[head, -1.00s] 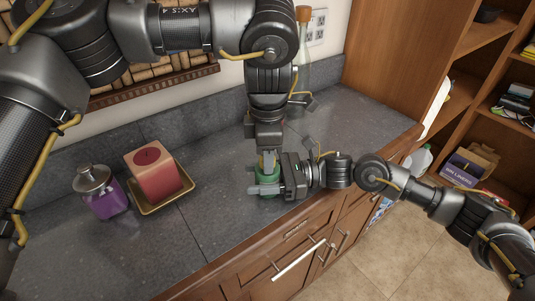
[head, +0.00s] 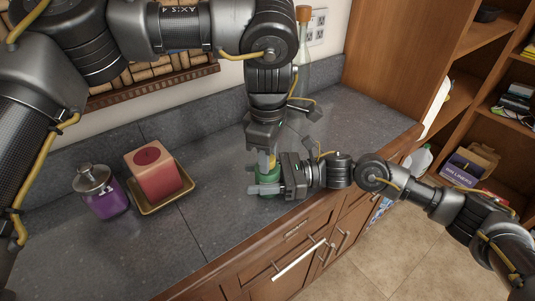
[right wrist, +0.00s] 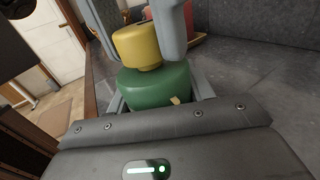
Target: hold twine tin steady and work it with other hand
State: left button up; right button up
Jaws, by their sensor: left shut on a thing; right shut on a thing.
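The twine tin has a green body (head: 268,173) and a yellow top part (right wrist: 137,47). It stands at the counter's front edge in the head view, and its green body (right wrist: 158,88) fills the middle of the right wrist view. My right gripper (head: 262,182) is shut on the green body from the right side. My left gripper (head: 267,160) points down from above and is shut on the yellow part, one finger on each side. The yellow part looks tilted over the green body. I cannot tell whether the two parts are apart.
A purple jar (head: 101,192) and a red candle (head: 153,173) on a gold tray (head: 168,198) stand to the left on the grey counter (head: 215,225). A glass bottle (head: 303,50) stands at the back wall. Shelves (head: 480,100) are at the right.

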pick_arm(q)
jog(key=o, duration=1)
jog(key=shift+r, duration=0.1)
notch_tip(320, 180, up, 12)
